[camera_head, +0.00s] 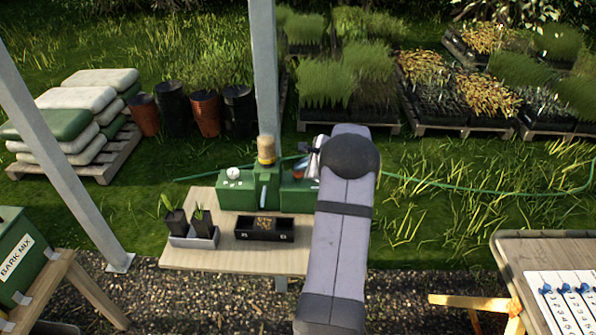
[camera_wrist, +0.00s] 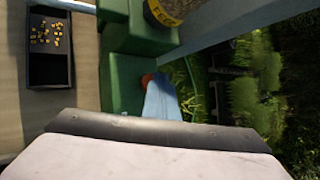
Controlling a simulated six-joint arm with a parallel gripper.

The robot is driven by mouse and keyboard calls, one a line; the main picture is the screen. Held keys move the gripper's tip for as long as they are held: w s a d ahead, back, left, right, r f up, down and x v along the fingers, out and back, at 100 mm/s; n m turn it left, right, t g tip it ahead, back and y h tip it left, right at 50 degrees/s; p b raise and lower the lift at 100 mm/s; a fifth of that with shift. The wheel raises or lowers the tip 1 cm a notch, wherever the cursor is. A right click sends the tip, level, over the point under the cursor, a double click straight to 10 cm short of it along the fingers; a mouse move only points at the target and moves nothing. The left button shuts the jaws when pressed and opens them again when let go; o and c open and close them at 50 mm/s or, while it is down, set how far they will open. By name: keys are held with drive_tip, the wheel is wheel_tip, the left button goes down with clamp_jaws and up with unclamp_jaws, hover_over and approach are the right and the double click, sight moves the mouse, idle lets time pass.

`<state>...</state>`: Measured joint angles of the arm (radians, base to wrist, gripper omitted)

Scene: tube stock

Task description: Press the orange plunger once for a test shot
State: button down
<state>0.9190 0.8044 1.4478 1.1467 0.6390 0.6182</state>
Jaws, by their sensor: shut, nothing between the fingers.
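The orange plunger (camera_head: 299,171) shows as a small orange-red spot on the right part of the green dosing machine (camera_head: 237,194), partly hidden by my gripper. In the wrist view the plunger (camera_wrist: 147,79) is a small orange edge beside the green body (camera_wrist: 118,75). My gripper (camera_wrist: 157,86) is shut and empty, its pale blue-grey fingers ending right at the plunger. I cannot tell whether they touch it or whether it is pushed down. In the head view my arm hides most of the gripper and the machine's right end.
A tan-topped feed hopper (camera_head: 266,150) stands on the machine, left of the plunger. A black two-compartment tray (camera_head: 264,236) and a grey tray of potted seedlings (camera_head: 193,241) sit in front on the wooden table (camera_head: 235,260). A metal post (camera_head: 264,70) rises behind.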

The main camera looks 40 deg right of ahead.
sight(301, 174)
drive_tip(key=shift+f, duration=0.1)
idle(0.4)
drive_tip(key=shift+r+p, duration=0.9)
drive_tip(key=shift+r, duration=0.3)
drive_tip(key=shift+r+p, duration=1.95)
drive_tip(key=shift+r, duration=0.6)
